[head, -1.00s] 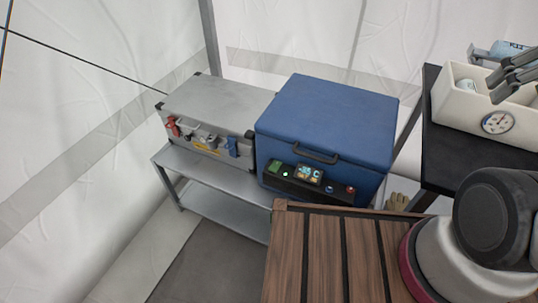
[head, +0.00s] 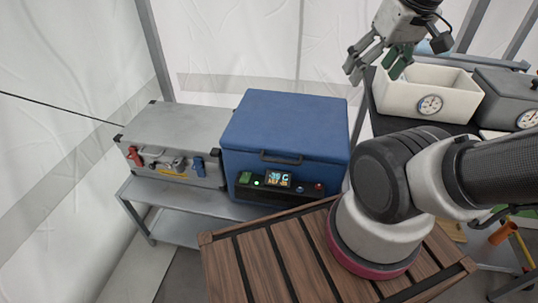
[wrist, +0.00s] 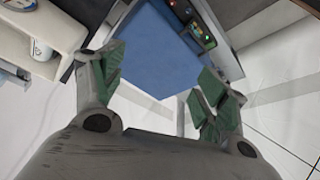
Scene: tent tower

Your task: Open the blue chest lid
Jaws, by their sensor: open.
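The blue chest (head: 285,150) stands on a grey metal bench in the head view, with its lid (head: 287,120) shut. A dark handle (head: 290,157) sits on the lid's front edge, above a panel with a lit display (head: 279,179).
A grey case (head: 170,145) with red and blue latches stands left of the chest on the bench (head: 180,190). A white bin (head: 425,92) with a dial and a grey box (head: 505,95) stand at the right. My wooden-slatted deck is in front.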

